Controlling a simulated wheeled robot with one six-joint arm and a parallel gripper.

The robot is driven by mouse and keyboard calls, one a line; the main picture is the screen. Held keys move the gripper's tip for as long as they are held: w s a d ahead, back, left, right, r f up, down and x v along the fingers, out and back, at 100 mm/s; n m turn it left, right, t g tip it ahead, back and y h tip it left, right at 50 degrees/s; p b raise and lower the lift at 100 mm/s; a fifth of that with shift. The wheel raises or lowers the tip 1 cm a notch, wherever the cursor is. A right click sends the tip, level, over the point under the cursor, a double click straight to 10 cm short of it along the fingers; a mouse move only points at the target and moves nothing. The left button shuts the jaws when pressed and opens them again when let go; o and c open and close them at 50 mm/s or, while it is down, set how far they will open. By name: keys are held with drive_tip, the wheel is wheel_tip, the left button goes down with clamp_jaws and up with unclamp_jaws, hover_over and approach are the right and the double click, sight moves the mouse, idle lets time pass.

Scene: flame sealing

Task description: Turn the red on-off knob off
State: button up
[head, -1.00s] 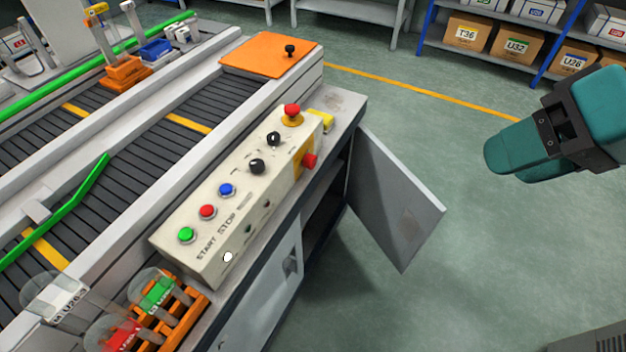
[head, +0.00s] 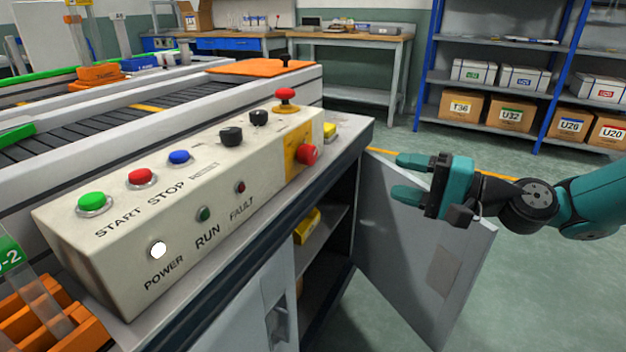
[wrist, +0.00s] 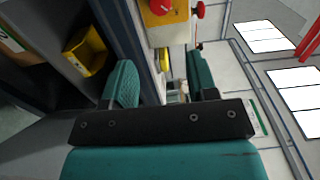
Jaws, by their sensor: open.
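The red on-off knob (head: 307,154) sits on a yellow plate (head: 292,163) at the right end of the control box's front face. It also shows at the top edge of the wrist view (wrist: 160,7). My gripper (head: 404,178) is open and empty, to the right of the knob and apart from it, above the open cabinet door. In the wrist view the two teal fingers (wrist: 161,82) are spread with nothing between them touching. The white POWER lamp (head: 158,249) looks lit; the RUN lamp (head: 203,214) and FAULT lamp (head: 240,187) look dark.
A red mushroom button (head: 285,96) stands on top of the box (head: 120,260), near the knob. Two black knobs and green, red and blue buttons line its top. The cabinet door (head: 425,245) stands open below my gripper. Shelves (head: 430,120) stand farther back.

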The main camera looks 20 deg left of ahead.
sight(313, 156)
drive_tip(key=a, duration=0.5)
drive_tip(key=w+a+b, duration=0.1)
drive_tip(key=a, duration=1.1)
drive_tip(key=shift+w+a+b, duration=0.15)
drive_tip(key=shift+w+b, duration=0.05)
drive_tip(key=shift+b, duration=0.15)
drive_tip(key=shift+c, duration=0.3)
drive_tip(key=c, duration=0.6)
